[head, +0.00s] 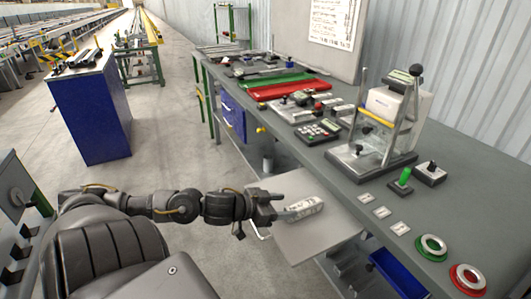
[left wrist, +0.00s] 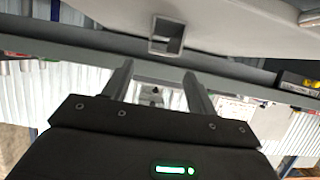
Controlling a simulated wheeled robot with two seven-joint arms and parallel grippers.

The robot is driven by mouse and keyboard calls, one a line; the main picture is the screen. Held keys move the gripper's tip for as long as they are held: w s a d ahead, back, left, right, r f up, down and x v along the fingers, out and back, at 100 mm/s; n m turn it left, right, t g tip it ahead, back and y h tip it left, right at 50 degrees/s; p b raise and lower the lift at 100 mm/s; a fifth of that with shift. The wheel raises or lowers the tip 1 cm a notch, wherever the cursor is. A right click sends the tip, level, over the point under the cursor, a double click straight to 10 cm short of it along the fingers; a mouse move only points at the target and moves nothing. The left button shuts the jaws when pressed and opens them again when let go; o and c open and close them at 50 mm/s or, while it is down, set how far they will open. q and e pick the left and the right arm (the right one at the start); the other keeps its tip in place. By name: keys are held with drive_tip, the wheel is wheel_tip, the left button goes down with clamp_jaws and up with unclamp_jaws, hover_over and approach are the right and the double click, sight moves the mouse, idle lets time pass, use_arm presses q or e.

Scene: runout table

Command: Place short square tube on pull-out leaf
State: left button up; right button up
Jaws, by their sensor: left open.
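The short square tube (head: 304,208) is pale grey with dark print on its side. It lies on the light grey pull-out leaf (head: 290,246), which sticks out from the bench. My left gripper (head: 277,210) is at the near end of the tube, over the leaf's left part. In the left wrist view the gripper's two fingers (left wrist: 158,78) are spread with nothing between them. The tube's hollow square end (left wrist: 167,36) shows just beyond the fingertips, against the leaf (left wrist: 235,28). My right gripper is not in view.
The grey bench top (head: 468,178) holds a press-like device (head: 388,125), a keypad unit (head: 318,131), red (head: 290,87) and green (head: 268,79) trays, and green (head: 431,247) and red (head: 467,279) rings. A blue bin (head: 398,275) is below the bench edge. A blue cabinet (head: 92,115) stands left.

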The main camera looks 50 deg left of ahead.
use_arm(q)
drive_tip(key=p+v, duration=0.1)
drive_tip(key=v, duration=0.5)
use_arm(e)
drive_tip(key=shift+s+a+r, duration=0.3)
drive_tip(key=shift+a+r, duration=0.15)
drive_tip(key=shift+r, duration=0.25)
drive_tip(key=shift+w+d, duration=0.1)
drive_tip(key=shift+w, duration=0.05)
